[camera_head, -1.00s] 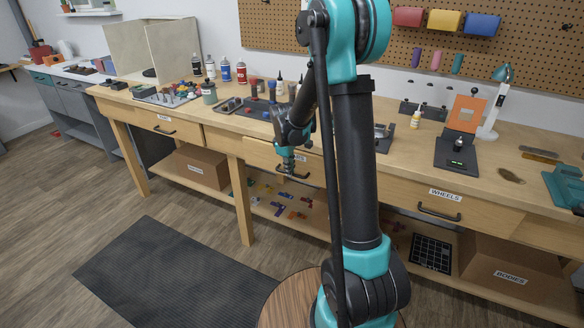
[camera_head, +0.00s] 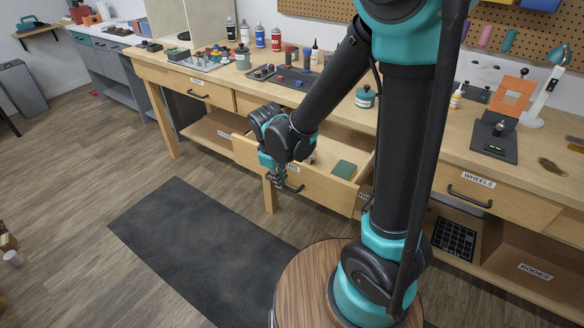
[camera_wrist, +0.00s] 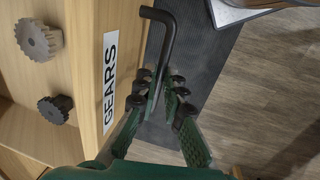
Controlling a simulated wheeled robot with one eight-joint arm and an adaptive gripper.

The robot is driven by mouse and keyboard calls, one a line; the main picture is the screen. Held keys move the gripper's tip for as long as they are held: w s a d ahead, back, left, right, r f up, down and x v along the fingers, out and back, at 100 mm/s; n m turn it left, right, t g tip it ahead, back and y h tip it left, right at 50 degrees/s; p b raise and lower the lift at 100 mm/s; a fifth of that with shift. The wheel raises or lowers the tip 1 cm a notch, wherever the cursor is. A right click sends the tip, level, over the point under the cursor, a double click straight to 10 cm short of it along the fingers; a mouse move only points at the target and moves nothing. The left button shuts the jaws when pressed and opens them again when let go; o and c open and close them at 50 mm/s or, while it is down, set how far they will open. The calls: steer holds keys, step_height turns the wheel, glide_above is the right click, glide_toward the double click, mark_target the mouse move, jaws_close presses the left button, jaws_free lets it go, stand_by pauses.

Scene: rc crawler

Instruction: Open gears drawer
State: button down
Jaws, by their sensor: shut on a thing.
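The gears drawer (camera_head: 325,193) is pulled well out from the middle of the wooden bench in the head view. Its label "GEARS" (camera_wrist: 110,80) and black bar handle (camera_wrist: 167,38) show in the wrist view. My gripper (camera_head: 281,180) is at the drawer front, shut on the handle; its green fingers (camera_wrist: 163,85) close around the lower part of the bar in the wrist view. My arm hides part of the drawer.
The wheels drawer (camera_head: 510,197) to the right and another drawer (camera_head: 180,88) to the left are closed. A dark mat (camera_head: 195,240) lies on the clear floor before the bench. A bodies box (camera_head: 530,277) is on the lower shelf.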

steer(key=shift+s+a, duration=0.75)
steer(key=shift+s, duration=0.2)
steer(key=shift+s+a, duration=0.7)
steer(key=shift+s, duration=0.25)
steer(key=c, duration=1.6)
jaws_free()
step_height(320, 180, up, 12)
steer(key=s+a, duration=0.1)
steer(key=shift+s, duration=0.4)
steer(key=shift+s+a+f, duration=0.1)
steer(key=shift+f, duration=0.05)
